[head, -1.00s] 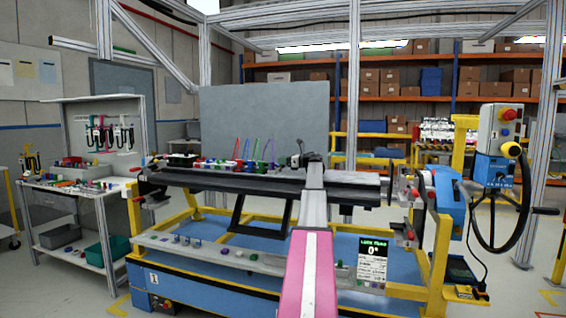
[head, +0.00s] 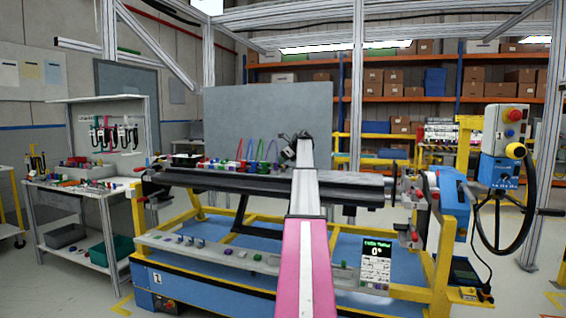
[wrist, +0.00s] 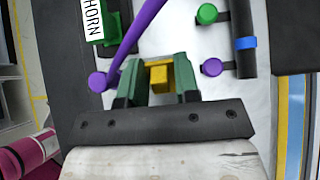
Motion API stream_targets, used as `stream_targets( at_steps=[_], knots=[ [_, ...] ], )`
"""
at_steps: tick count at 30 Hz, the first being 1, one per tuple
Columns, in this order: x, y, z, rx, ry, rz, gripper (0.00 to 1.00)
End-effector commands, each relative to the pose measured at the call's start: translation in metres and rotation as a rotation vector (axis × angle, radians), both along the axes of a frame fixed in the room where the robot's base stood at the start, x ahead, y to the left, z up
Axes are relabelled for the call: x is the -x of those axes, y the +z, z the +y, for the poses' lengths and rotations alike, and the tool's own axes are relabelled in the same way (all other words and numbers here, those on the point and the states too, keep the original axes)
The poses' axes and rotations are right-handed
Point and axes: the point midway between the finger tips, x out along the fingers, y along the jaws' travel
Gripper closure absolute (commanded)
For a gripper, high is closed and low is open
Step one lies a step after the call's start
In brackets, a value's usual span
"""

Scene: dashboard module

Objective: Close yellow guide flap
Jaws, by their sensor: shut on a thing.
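In the wrist view, the yellow guide flap (wrist: 160,76) shows as a small yellow block between the two greenish fingers of my gripper (wrist: 159,80). The fingers are shut on it, one on each side. A light grey panel (wrist: 185,45) lies beyond it. In the head view, my arm reaches over the dark dashboard module (head: 230,180). The gripper end is small there and mostly hidden by my arm, and I cannot make out the flap.
A purple rod (wrist: 142,38) runs close to the left finger. A green knob (wrist: 207,14), a purple knob (wrist: 212,67) and a dark bar with a blue band (wrist: 245,43) stand to the right. A HORN label (wrist: 93,18) is at upper left.

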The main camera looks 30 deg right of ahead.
Motion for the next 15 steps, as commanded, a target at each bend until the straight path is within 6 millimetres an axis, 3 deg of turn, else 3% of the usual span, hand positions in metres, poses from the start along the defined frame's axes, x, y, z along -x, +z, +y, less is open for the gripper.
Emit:
stream_targets(
  at_steps=[15],
  knots=[
    [-0.0113, -0.0087, 0.0087, 0.255, 0.001, 0.298, 0.94]
  ],
)
